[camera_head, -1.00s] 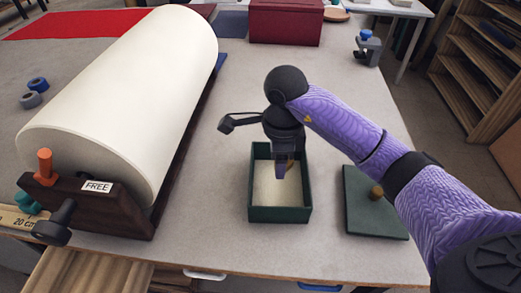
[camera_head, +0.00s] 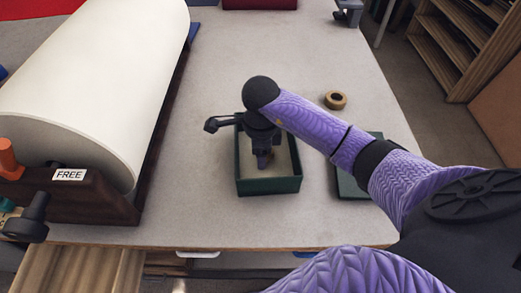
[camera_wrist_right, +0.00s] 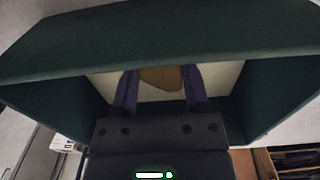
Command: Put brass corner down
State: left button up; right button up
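A dark green open box (camera_head: 270,187) with a pale floor stands on the grey table. My right gripper (camera_head: 264,160) points down into it. In the right wrist view the two purple fingers (camera_wrist_right: 161,85) stand apart inside the box, with the brown-gold brass corner (camera_wrist_right: 160,78) between their tips. It appears to touch both fingers. Its lower part and any contact with the box floor are hard to tell. My left gripper is not in view.
A large cream roll (camera_head: 95,75) on a dark wooden stand (camera_head: 75,195), labelled FREE, fills the left. A green lid (camera_head: 346,186) lies right of the box, partly hidden by my arm. A brown ring (camera_head: 335,100) lies behind the arm.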

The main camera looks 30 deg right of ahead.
jog(key=o, duration=0.4)
jog(key=shift+r, duration=0.1)
notch_tip(320, 180, up, 12)
jog(key=p, duration=0.2)
jog(key=shift+p, duration=0.35)
jog(key=shift+r, duration=0.1)
